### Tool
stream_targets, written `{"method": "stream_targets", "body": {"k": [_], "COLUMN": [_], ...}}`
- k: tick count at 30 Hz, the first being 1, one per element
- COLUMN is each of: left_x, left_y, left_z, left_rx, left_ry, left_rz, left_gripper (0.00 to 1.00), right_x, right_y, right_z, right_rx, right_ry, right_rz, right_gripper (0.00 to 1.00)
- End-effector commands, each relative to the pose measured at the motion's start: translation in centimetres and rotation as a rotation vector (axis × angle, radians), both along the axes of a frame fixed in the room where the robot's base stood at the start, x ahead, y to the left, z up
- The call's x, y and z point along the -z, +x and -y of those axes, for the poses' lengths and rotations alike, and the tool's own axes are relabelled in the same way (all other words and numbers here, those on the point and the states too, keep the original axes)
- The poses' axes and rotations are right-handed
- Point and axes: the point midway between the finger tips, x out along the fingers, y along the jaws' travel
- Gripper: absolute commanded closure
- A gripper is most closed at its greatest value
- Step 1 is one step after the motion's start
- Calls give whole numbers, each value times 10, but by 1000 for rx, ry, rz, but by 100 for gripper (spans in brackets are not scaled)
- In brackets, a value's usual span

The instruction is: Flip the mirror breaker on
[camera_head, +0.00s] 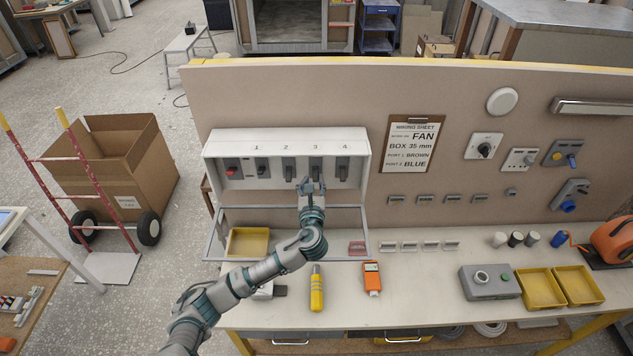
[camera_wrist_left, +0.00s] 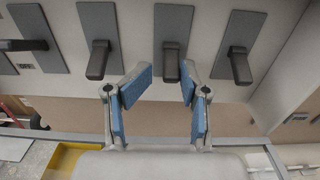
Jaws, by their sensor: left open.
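The white breaker panel (camera_head: 219,146) stands on the bench with its cover frame hanging open below. Switches marked 1 to 4 line up in it; no mirror label is readable. My left gripper (camera_head: 312,186) is open at the switch under number 3. In the left wrist view, the open gripper (camera_wrist_left: 165,70) has its blue-padded fingers either side of the tip of a dark lever (camera_wrist_left: 171,62), which points downward. Contact cannot be told. Neighbouring levers (camera_wrist_left: 98,62) and (camera_wrist_left: 240,66) also point down. My right gripper is not in view.
A red switch (camera_head: 232,171) sits at the panel's left end. A wiring sheet (camera_head: 411,146) reading FAN hangs right of the panel. A yellow tray (camera_head: 248,243), a yellow-handled tool (camera_head: 317,290) and an orange meter (camera_head: 372,278) lie on the bench below.

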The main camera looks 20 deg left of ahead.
Motion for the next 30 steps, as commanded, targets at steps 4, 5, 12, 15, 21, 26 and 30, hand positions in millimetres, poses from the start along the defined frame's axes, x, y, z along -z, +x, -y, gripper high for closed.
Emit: {"method": "stream_targets", "body": {"k": [4, 5, 12, 15, 21, 26, 30], "left_x": [1, 1, -1, -1, -2, -4, -7], "left_y": [3, 3, 1, 1, 0, 0, -1], "left_z": [9, 11, 19, 18, 17, 16, 16], "left_rx": [0, 0, 1, 4, 13, 11, 6], "left_ry": [6, 8, 12, 11, 6, 0, -12], "left_rz": [-4, -4, -2, -2, 0, -15, -63], "left_gripper": [56, 56, 81, 100, 100, 100, 100], "right_x": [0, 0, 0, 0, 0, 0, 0], "right_y": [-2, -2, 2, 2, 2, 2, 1], "right_z": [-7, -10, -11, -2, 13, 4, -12], "right_rx": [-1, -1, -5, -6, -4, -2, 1], "right_ry": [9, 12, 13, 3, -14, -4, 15], "right_rz": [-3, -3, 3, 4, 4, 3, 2], "right_gripper": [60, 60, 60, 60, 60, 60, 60]}}
